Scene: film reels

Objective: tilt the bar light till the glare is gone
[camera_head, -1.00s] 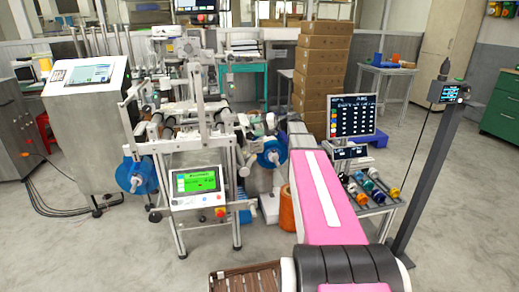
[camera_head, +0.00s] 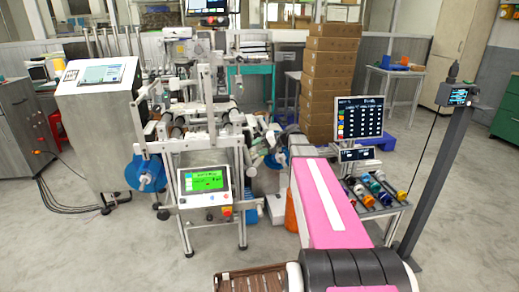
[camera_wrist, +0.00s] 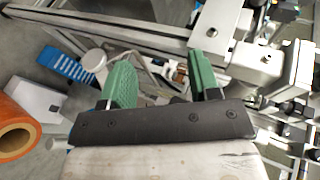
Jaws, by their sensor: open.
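My gripper (camera_wrist: 158,57) has two green fingers spread apart, with nothing clearly held between them. In the wrist view a small brass-coloured part (camera_wrist: 181,73) shows beyond the gap, and a grey-white round knob (camera_wrist: 94,61) lies left of the fingers. A pale metal bar (camera_wrist: 110,26) of the machine frame crosses above the fingertips. The reel machine (camera_head: 195,140) stands left of my pink arm in the head view, with a green-lit screen (camera_head: 205,180). I cannot tell for sure which part is the bar light, and I cannot make out any glare.
An orange roll (camera_wrist: 14,135) lies left in the wrist view, near a blue slotted part (camera_wrist: 68,66). In the head view a dark display (camera_head: 359,119) and a rack of coloured rolls (camera_head: 372,208) stand right of my arm. Open floor (camera_head: 90,245) lies front left.

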